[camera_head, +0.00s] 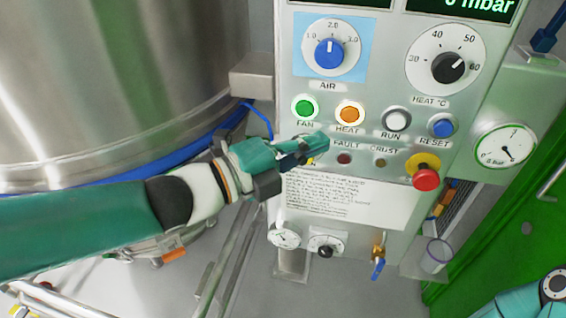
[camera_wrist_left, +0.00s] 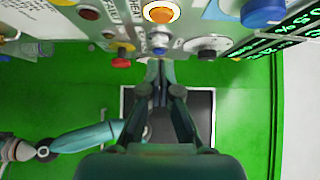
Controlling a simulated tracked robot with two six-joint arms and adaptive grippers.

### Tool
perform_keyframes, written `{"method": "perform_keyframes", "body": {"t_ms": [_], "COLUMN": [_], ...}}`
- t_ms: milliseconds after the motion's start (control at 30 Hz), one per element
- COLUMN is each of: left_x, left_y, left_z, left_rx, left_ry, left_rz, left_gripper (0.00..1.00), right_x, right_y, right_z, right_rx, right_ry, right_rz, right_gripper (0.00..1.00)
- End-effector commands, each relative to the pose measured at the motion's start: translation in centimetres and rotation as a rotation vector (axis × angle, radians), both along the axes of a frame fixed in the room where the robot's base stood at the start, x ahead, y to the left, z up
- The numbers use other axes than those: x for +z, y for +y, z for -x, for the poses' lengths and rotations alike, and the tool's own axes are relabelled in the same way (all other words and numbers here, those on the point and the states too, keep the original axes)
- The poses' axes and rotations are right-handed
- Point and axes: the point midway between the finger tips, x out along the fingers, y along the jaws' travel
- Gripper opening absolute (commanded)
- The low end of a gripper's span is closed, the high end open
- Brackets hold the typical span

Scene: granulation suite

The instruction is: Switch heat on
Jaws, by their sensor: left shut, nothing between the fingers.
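The orange HEAT button (camera_head: 350,113) sits in a white ring on the control panel (camera_head: 290,60), between the green FAN button (camera_head: 304,107) and the white RUN button (camera_head: 396,119). My left gripper (camera_head: 324,139) is shut and empty, its tips a little below and left of the HEAT button in the head view. In the left wrist view, the HEAT button (camera_wrist_left: 161,12) shows at the top edge, with the shut fingertips (camera_wrist_left: 159,64) below it and apart from it. My right gripper shows in neither view; only part of that arm does.
A red emergency knob on a yellow base (camera_head: 425,178) and a blue RESET button (camera_head: 441,127) are right of the buttons. The AIR dial (camera_head: 329,52) and HEAT °C dial (camera_head: 447,67) are above. A large steel vessel (camera_head: 120,80) stands left.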

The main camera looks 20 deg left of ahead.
Motion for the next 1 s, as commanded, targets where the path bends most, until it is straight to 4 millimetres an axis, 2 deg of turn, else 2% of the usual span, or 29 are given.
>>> {"method": "perform_keyframes", "body": {"t_ms": [100, 300, 1000], "left_x": [0.0, 0.0, -0.1], "left_y": [1.7, 3.1, 3.4], "left_z": [1.8, 3.5, 3.9], "left_rx": [0.003, 0.0, -0.002], "left_ry": [-0.003, -0.001, 0.002], "left_rz": [0.0, 0.0, -0.001], "left_gripper": [0.0, 0.0, 0.0], "right_x": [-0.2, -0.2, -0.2], "right_y": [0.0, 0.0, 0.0], "right_z": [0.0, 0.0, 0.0], "right_rx": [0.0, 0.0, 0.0], "right_ry": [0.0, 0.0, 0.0], "right_rz": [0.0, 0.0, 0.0], "right_gripper": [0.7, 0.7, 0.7]}}
